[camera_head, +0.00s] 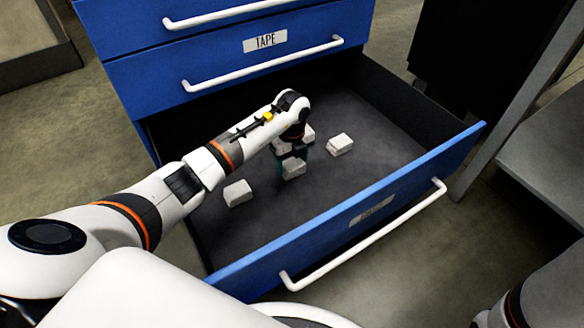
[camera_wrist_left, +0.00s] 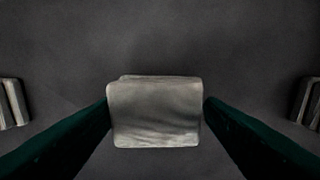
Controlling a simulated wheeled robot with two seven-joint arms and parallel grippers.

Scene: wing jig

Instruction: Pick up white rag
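My left gripper (camera_head: 291,160) points down into the open drawer, with its dark green fingers around a white rag (camera_head: 293,169). In the left wrist view the folded rag (camera_wrist_left: 155,113) fills the space between the fingertips (camera_wrist_left: 156,104). A finger meets it on its left and right edges with no clear gap, so the gripper looks shut on it. Whether the rag is clear of the drawer floor cannot be told. Two similar white rags lie in the drawer, one at the left (camera_head: 238,193) and one at the right (camera_head: 340,144). My right gripper is out of view.
The open blue drawer (camera_head: 400,178) has a dark floor and a white handle (camera_head: 365,235) along its front. Its walls stand around my left arm. A closed drawer labelled TAPE (camera_head: 265,40) is above it. A grey metal frame (camera_head: 515,95) stands at the right.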

